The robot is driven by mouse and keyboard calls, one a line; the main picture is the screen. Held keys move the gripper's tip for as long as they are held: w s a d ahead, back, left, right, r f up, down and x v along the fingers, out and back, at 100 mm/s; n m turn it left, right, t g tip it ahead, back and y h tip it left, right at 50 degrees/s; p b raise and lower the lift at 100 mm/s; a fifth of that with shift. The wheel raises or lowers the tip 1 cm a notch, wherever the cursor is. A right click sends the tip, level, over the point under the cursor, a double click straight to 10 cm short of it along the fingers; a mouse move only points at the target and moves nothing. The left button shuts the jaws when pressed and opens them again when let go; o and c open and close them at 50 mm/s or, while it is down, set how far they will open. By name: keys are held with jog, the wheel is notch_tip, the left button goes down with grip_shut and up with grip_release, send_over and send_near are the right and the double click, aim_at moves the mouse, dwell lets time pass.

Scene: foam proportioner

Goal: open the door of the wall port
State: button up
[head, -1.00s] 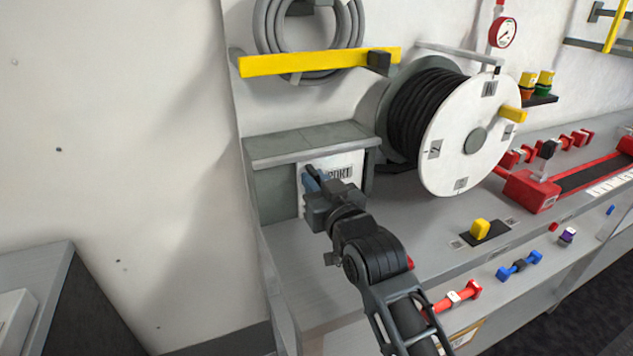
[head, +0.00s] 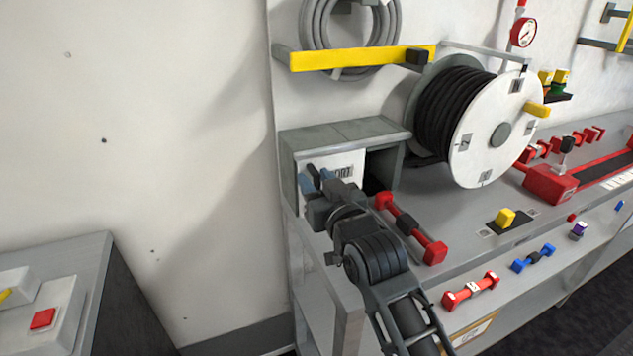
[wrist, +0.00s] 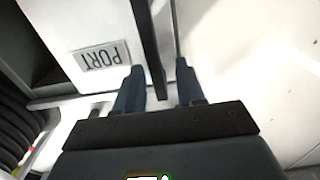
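The wall port is a grey box (head: 360,130) on the bench against the wall. Its white door (head: 349,162), marked PORT, covers the left part of the front; a dark opening (head: 379,170) shows to its right. The door (wrist: 75,20) appears upside down in the wrist view, with a dark upright handle bar (wrist: 149,40). My gripper (head: 318,180) is at the door's left part. In the wrist view its blue fingers (wrist: 158,85) stand apart on either side of the bar. The left finger is close to the bar, contact unclear; a gap shows at the right finger.
A black hose reel (head: 487,130) stands right of the box, and a yellow bar (head: 350,59) is above it. A red dumbbell-shaped piece (head: 410,228) lies on the bench beside my arm. A cabinet (head: 90,270) is at lower left. The wall left of the box is clear.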

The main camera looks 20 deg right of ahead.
jog(key=s, duration=0.8)
jog(key=shift+b, duration=0.4)
jog(key=shift+g, duration=0.4)
jog(key=s+f, duration=0.2)
jog(key=s, duration=0.1)
jog(key=s+f, duration=0.2)
jog(key=s, duration=0.1)
jog(key=s+d+f, duration=0.1)
jog(key=s+f, duration=0.1)
jog(key=s, duration=0.1)
jog(key=shift+f, duration=0.1)
jog(key=s+g, duration=0.2)
jog(key=s, duration=3.1)
jog(key=shift+a+f, duration=0.15)
jog(key=shift+a, duration=0.1)
